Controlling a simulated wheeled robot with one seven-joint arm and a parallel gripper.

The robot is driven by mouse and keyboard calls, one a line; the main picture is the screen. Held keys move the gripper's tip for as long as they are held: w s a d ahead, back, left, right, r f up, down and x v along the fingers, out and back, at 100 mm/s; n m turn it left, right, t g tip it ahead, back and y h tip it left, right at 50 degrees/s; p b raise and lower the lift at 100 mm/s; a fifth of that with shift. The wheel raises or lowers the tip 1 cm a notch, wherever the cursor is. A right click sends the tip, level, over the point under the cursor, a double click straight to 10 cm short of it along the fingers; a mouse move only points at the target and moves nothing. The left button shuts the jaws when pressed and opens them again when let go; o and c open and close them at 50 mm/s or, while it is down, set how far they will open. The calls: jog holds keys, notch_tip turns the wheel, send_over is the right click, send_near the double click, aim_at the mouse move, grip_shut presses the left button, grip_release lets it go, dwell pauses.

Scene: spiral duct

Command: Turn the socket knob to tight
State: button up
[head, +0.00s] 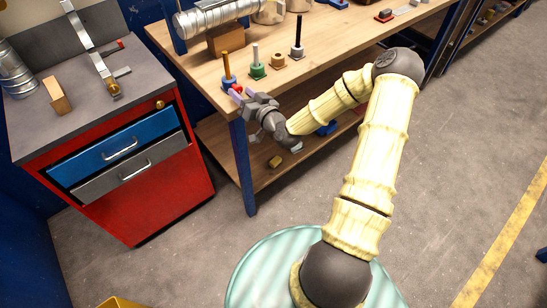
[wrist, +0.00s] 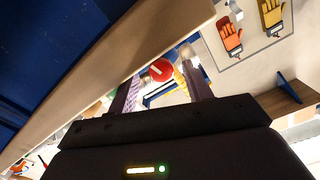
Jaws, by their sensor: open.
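A round red knob (head: 237,89) sits at the front edge of the wooden workbench (head: 205,78), by the corner leg. I take it to be the socket knob. In the wrist view the red knob (wrist: 160,70) has a pale bar across its face and lies between the far ends of my two purple fingers. My gripper (head: 246,95) is open, with its fingers pointing toward the knob; it also shows in the wrist view (wrist: 161,80). I cannot tell whether either finger touches the knob. The knob's mount is mostly hidden.
A bench leg (head: 243,165) stands below. A red drawer cabinet (head: 120,160) is at left.

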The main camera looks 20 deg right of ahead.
jog(key=n, duration=0.4)
jog(key=p+v, duration=0.6)
jog(key=v, duration=1.1)
notch_tip(320, 180, down, 7)
jog(key=s+a+n+g+h+b, duration=0.2)
jog(key=n+g+b, duration=0.15)
jog(key=g, duration=0.65)
jog(key=s+a+r+m+g+h+b, duration=0.3)
jog(key=s+a+r+m+g+b, duration=0.1)
jog(key=s+r, duration=0.4)
jog(key=shift+s+r+m+g+h+b, duration=0.3)
jog(key=shift+s+m+b, duration=0.4)
jog(key=shift+m, duration=0.55)
